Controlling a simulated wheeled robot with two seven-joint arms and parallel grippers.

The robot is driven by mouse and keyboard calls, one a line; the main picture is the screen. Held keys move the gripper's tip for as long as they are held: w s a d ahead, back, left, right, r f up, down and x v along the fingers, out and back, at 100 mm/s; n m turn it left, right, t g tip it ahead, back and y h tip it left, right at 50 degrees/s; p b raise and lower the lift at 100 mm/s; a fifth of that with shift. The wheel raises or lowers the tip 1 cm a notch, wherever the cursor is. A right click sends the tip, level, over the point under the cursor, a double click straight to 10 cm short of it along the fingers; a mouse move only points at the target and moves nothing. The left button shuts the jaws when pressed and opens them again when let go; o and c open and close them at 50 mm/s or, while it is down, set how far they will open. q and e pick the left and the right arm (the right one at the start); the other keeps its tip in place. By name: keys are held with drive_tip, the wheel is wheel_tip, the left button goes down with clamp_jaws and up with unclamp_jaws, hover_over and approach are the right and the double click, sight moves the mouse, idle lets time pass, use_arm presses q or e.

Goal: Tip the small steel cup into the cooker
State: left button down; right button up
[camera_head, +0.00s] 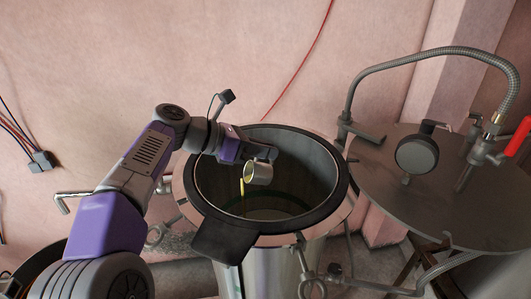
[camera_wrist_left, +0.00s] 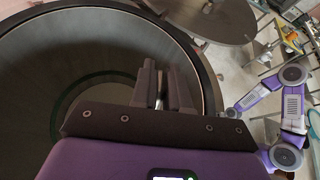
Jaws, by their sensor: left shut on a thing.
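The small steel cup (camera_head: 260,174) is tilted over the open cooker, its mouth facing left and down. A short yellow stream (camera_head: 242,187) shows just below its mouth, inside the cooker. The cooker (camera_head: 340,208) is a large round steel vessel with a dark rim, and its dark rim also shows in the left wrist view (camera_wrist_left: 196,60). My left gripper (camera_head: 264,155) is shut on the cup, above the opening. In the left wrist view its fingers (camera_wrist_left: 164,88) hide most of what they hold. My right gripper cannot be made out.
A round steel lid (camera_head: 400,195) with a gauge (camera_head: 417,154) and a red-handled valve (camera_head: 517,136) lies to the right of the cooker. A flexible metal hose (camera_head: 440,52) arches over it. A dark flap (camera_head: 226,238) juts from the cooker's front rim. A pink wall stands behind.

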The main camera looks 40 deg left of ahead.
use_arm(q)
drive_tip(key=shift+s+a+f+t+h+b, duration=0.1)
drive_tip(key=shift+s+a+t+h+b, duration=0.3)
drive_tip(key=shift+b, duration=0.6)
drive_tip(key=shift+d+t, duration=0.1)
drive_tip(key=shift+t, duration=0.2)
drive_tip(key=shift+s+b, duration=0.1)
drive_tip(key=shift+b, duration=0.4)
drive_tip(key=shift+s+a+t+h+b, duration=0.3)
drive_tip(key=shift+s+t+h+b, duration=0.25)
drive_tip(key=shift+b, duration=0.5)
drive_tip(key=shift+s+a+t+h+b, duration=0.25)
drive_tip(key=shift+t+h+b, duration=0.1)
drive_tip(key=shift+t+b, duration=0.55)
drive_tip(key=shift+s+a+b, duration=0.1)
drive_tip(key=shift+s+b, duration=0.05)
drive_tip(key=shift+b, duration=0.15)
